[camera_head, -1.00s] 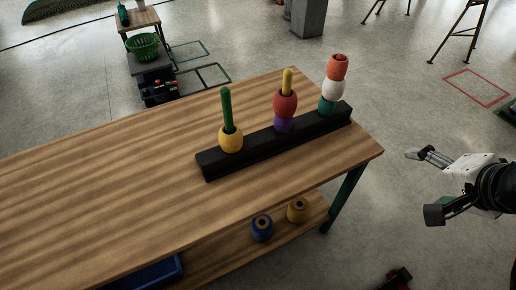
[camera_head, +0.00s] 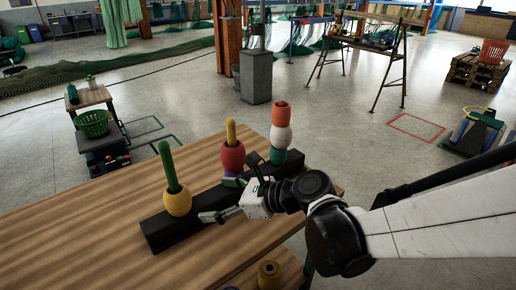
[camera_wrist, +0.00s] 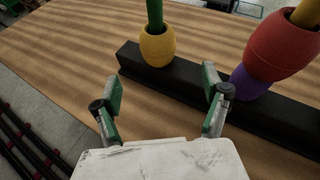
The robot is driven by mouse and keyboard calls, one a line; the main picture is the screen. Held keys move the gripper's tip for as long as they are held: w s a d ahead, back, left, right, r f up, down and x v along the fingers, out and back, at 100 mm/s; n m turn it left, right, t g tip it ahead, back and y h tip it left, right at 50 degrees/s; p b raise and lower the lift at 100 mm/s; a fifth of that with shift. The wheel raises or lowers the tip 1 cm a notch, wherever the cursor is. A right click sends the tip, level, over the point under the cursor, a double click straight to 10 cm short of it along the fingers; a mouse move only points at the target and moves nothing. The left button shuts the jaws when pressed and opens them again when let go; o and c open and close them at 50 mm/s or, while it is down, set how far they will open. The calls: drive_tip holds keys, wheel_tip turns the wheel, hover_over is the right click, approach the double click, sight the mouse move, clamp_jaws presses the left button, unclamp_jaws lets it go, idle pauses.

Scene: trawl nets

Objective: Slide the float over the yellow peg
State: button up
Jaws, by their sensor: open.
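The yellow peg (camera_head: 230,130) stands in the middle of a black base (camera_head: 160,232), its tip above a red float (camera_head: 232,157). A purple float (camera_wrist: 248,84) sits under the red one in the wrist view. A yellow float (camera_head: 178,201) sits low on the green peg (camera_head: 168,165). The third peg is hidden inside a green, a white (camera_head: 281,137) and an orange float (camera_head: 280,112). My gripper (camera_head: 220,199) is open and empty in front of the base, between the yellow and red floats. In the wrist view its fingers (camera_wrist: 163,88) are apart, with base and tabletop between them.
The wooden table (camera_head: 75,235) is clear left of the base. Another yellow float (camera_head: 269,272) is on the shelf below the table's front edge. My arm comes in from the right. A side table with a green basket (camera_head: 93,123) stands behind left.

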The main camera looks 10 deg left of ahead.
sight(177, 199)
drive_tip(key=x, duration=0.4)
drive_tip(key=b+x, duration=0.1)
drive_tip(key=x, duration=0.4)
drive_tip(key=b+x, duration=0.1)
drive_tip(key=x, duration=0.4)
drive_tip(key=shift+s+a, duration=0.2)
drive_tip(key=shift+s, duration=0.05)
drive_tip(key=shift+c, duration=0.5)
drive_tip(key=shift+r, duration=0.1)
drive_tip(key=c, duration=1.3)
